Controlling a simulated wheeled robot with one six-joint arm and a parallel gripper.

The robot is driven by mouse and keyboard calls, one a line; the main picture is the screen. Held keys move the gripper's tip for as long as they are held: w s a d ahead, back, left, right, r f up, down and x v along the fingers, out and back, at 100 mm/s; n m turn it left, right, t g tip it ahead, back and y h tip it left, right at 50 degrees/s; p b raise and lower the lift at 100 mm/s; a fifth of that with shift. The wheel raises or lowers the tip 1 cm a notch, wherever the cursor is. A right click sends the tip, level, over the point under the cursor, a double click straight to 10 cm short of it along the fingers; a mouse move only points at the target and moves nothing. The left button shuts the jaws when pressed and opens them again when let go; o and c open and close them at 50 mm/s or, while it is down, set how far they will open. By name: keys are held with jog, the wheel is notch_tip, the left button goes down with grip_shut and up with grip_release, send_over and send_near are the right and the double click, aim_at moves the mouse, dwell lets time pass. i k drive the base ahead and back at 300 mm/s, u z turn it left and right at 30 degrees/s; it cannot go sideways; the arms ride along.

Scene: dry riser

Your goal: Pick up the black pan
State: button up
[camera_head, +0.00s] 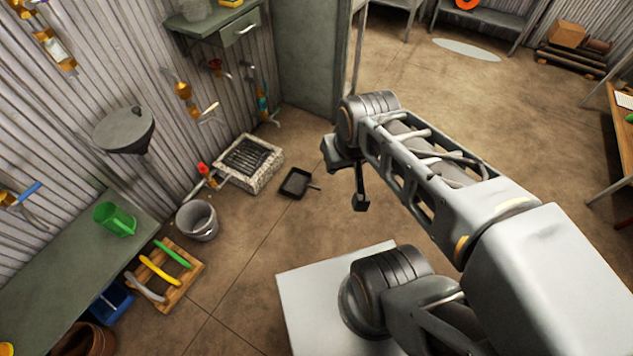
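The black pan (295,182) lies on the brown floor near the middle of the view. It is small, square and shallow, and its short handle points right toward my arm. My gripper (361,204) hangs from the end of my arm to the right of the pan, apart from it. It shows as a small dark shape, too small and edge-on to tell whether its fingers are open or shut. Nothing is seen held in it.
A stone-framed drain grate (249,163) lies just left of the pan. A grey bucket (197,221) and a wooden rack (165,273) with coloured handles stand further left. A green bench (75,265) lines the left wall. Floor around the pan's front is clear.

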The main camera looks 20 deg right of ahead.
aim_at(298, 181)
jog(key=z, duration=0.65)
jog(key=k, duration=1)
jog(key=z, duration=1.15)
jog(key=i, duration=1.95)
jog(key=u, duration=1.1)
jog(key=i, duration=1.1)
jog(key=u, duration=1.65)
jog(key=i, duration=0.5)
jog(key=u, duration=0.35)
